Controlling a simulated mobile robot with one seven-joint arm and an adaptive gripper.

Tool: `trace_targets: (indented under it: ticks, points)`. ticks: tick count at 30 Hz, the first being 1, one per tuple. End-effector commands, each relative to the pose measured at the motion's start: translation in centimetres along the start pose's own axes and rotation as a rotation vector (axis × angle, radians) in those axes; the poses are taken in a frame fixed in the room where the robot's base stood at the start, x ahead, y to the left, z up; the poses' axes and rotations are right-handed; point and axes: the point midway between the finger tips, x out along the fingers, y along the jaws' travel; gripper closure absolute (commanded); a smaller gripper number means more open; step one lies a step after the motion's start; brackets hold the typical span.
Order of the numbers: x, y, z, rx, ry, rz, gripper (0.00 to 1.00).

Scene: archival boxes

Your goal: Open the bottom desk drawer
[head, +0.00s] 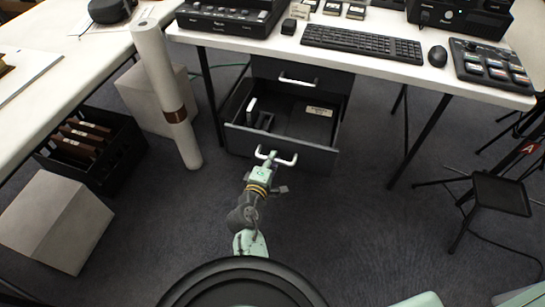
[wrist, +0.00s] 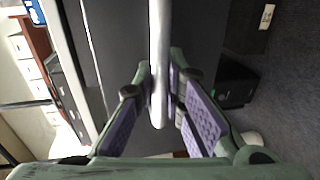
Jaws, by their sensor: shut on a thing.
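The bottom desk drawer (head: 305,155) is pulled well out from the dark cabinet under the desk, so its inside shows in the head view. A white item and a dark item lie at its left, and a pale label or card lies at its back right. My gripper (head: 270,163) is at the drawer front, shut on the pale bar handle (head: 287,162). In the wrist view the handle (wrist: 160,60) runs upright between the purple-padded fingers of my gripper (wrist: 160,95).
The upper drawer (head: 318,82) is shut above. The white desk (head: 390,62) carries a keyboard, mouse and devices. A white roll (head: 160,85) leans at the left, by a black crate (head: 115,165) and pale boxes. A dark stool (head: 500,193) stands right. Carpet right of the drawer is clear.

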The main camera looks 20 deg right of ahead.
Motion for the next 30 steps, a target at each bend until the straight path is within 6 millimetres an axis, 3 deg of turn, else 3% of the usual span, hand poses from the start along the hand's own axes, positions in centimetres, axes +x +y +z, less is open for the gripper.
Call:
trace_targets:
  ticks: [9, 10, 19, 30]
  points:
    - [-0.01, 0.03, 0.01, 0.000, 0.000, 0.001, 1.00]
    - [-0.01, 0.03, 0.01, 0.000, 0.000, 0.001, 0.88]
    - [0.00, 0.02, 0.00, 0.000, 0.000, 0.000, 0.69]
    - [-0.13, 0.75, -0.02, 0.001, 0.000, 0.003, 0.69]
